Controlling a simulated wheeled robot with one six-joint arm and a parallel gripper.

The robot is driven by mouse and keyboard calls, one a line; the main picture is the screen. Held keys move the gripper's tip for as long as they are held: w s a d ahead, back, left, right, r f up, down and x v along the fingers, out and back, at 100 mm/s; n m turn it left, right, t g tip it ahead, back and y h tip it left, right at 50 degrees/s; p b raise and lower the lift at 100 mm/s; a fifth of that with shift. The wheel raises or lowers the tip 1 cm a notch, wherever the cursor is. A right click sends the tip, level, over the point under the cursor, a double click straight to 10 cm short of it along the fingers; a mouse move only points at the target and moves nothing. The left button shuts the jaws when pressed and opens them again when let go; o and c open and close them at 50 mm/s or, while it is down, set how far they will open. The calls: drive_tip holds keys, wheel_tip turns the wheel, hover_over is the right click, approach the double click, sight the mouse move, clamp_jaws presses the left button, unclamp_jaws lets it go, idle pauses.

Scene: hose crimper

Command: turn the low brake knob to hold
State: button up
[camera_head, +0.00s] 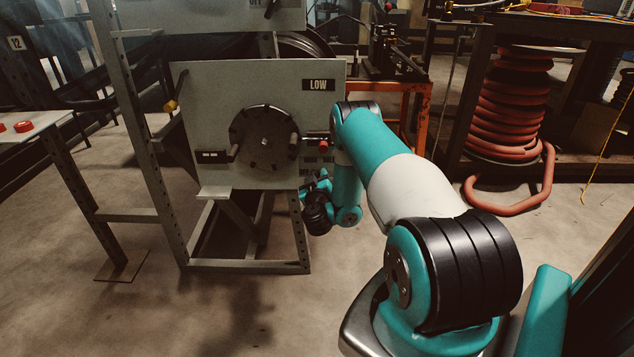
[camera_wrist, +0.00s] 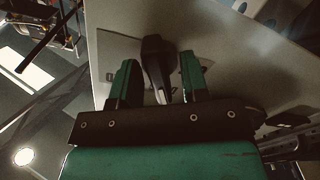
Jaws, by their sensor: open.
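The grey panel marked LOW (camera_head: 222,88) carries a round dark disc (camera_head: 264,140) on its front. In the wrist view, a dark knob (camera_wrist: 154,50) stands out from the pale panel face (camera_wrist: 118,48); I take it for the low brake knob. My gripper (camera_wrist: 157,68) is open, with one green finger on each side of the knob's lower part. I cannot tell whether either finger touches it. In the head view my arm covers the panel's lower right edge, and I cannot make out the knob or its setting there.
A red ball-ended handle (camera_head: 323,145) sits at the panel's right edge, close to my arm. A metal frame (camera_head: 250,266) stands under the panel. An orange stand (camera_head: 415,118) and a stack of red hose (camera_head: 512,110) are to the right. The floor in front is clear.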

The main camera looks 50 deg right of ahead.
drive_tip(key=c, duration=0.6)
drive_tip(key=shift+a, duration=0.1)
drive_tip(key=shift+m, duration=0.4)
drive_tip(key=m, duration=0.4)
drive_tip(key=shift+s+d+r+m+p, duration=0.1)
drive_tip(key=shift+d+m+p, duration=0.15)
drive_tip(key=shift+m+p, duration=0.15)
drive_tip(key=m, duration=0.6)
drive_tip(key=shift+s+d, duration=0.15)
drive_tip(key=shift+m, duration=0.3)
